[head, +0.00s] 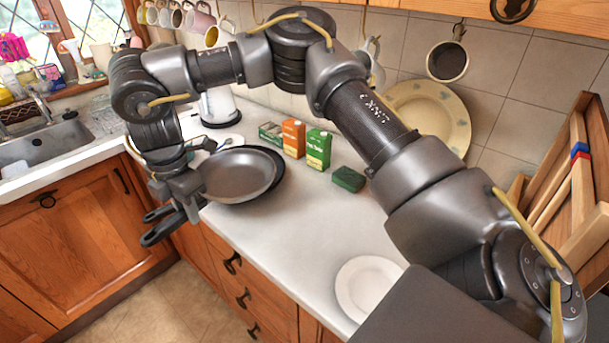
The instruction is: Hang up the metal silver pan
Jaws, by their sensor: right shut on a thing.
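The silver metal pan (238,174) is near the counter's front edge at left centre, its round bowl facing up. A darker pan (279,171) shows behind and under its right rim; I cannot tell whether the two touch. Two dark handles (160,232) stick out past the counter's front edge at lower left. My right gripper (184,203) is at the handle side of the silver pan and is shut on its handle; the fingertips are partly hidden by the wrist. My left gripper is not in view.
Green and orange cartons (318,149) and a green sponge (348,179) stand right of the pans. A white plate (367,287) lies at the front. The sink (45,142) is left. The middle counter is clear.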

